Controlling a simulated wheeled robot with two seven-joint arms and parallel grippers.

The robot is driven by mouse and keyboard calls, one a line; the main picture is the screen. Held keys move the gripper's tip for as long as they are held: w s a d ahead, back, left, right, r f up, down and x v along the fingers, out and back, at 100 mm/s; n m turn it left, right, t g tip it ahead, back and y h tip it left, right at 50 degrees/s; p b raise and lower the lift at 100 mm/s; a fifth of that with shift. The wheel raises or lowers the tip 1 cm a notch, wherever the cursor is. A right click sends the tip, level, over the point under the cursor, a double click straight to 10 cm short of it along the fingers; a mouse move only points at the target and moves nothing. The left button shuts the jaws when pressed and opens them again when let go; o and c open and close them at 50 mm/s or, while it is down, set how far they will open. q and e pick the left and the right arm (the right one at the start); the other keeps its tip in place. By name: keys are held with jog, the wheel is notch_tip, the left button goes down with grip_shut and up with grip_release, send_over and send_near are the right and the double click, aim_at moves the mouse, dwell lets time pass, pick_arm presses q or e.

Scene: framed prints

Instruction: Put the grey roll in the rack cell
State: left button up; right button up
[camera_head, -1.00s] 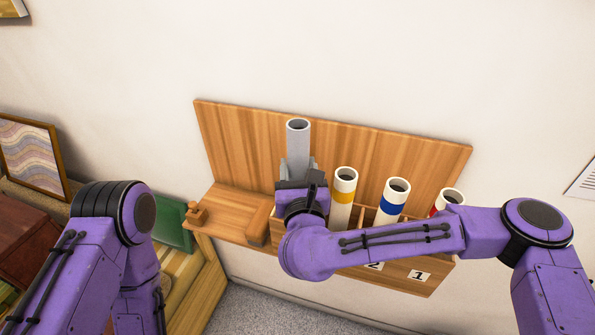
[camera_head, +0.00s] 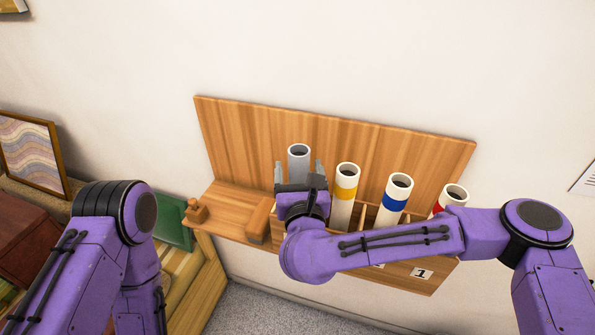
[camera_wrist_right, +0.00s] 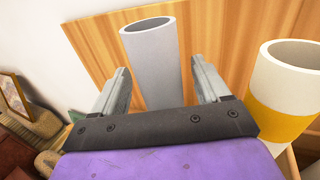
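The grey roll (camera_head: 299,160) stands upright at the left end of the row of rolls in the wooden rack (camera_head: 408,276). Its lower part and the cell around it are hidden behind my right gripper and arm. My right gripper (camera_head: 299,172) is open, with one finger on each side of the roll. In the right wrist view the grey roll (camera_wrist_right: 153,62) rises between the spread fingers (camera_wrist_right: 160,88), with a gap on both sides. My left arm shows at the left, but its gripper is out of view.
A yellow-banded roll (camera_head: 346,190) stands close to the right of my right gripper. A blue-banded roll (camera_head: 396,195) and a red-banded roll (camera_head: 455,195) stand farther right. A wooden block (camera_head: 258,220) sits on the shelf to the left.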

jog(key=shift+r, duration=0.15)
jog(key=shift+r+p, duration=0.5)
jog(key=shift+p, duration=0.25)
jog(key=s+b, duration=0.5)
jog(key=s, duration=0.7)
jog(key=shift+d, duration=0.4)
jog(key=shift+f, duration=0.1)
